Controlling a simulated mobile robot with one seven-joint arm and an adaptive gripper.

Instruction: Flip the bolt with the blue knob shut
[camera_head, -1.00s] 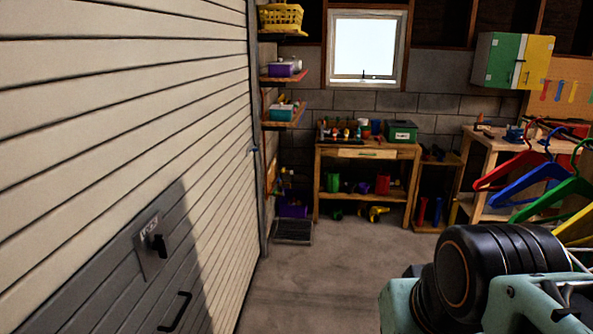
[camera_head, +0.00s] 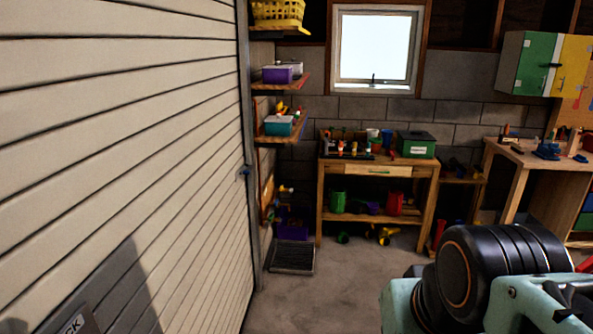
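A small bolt with what looks like a bluish knob (camera_head: 245,172) sits at the right edge of the pale slatted garage door (camera_head: 130,130), beside the metal door frame. It is small and far off, so I cannot tell whether it is open or shut. Part of my arm, black and teal, fills the lower right. My gripper is out of view.
A workbench (camera_head: 366,171) with a green toolbox (camera_head: 416,144) stands under the window. Wall shelves (camera_head: 281,85) hang right of the door frame. A dark mat or tray (camera_head: 292,257) lies on the floor below. The concrete floor (camera_head: 335,285) in the middle is clear.

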